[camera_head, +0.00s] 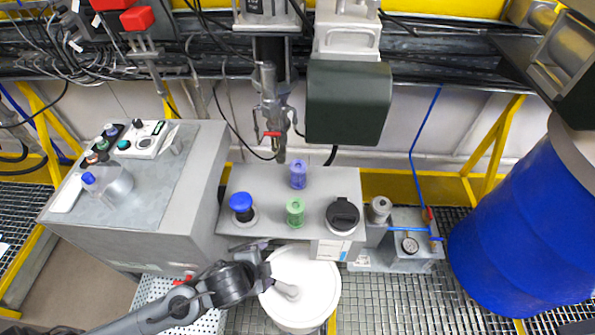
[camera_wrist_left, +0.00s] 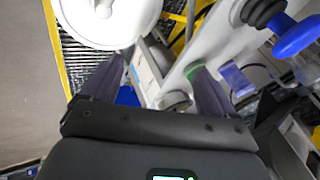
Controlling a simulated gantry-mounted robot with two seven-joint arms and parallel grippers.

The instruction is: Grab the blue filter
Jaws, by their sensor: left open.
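The blue filter (camera_head: 298,174), a small translucent blue-violet cylinder, stands upright on the grey bench top behind a similar green filter (camera_head: 295,211). In the left wrist view the blue filter (camera_wrist_left: 237,80) shows just right of the right finger, and the green filter (camera_wrist_left: 195,73) is partly hidden by that finger. My left gripper (camera_head: 264,262) is in front of the bench, by the white bucket, apart from both filters. Its two fingers stand apart and empty in the left wrist view (camera_wrist_left: 158,88). My right gripper is not in view.
A blue knob (camera_head: 241,202) and a black-capped container (camera_head: 342,216) flank the filters. A white bucket (camera_head: 318,290) stands in front of the bench. A metal nozzle (camera_head: 272,120) and a dark motor housing (camera_head: 348,102) hang behind. A blue drum (camera_head: 525,235) is at right.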

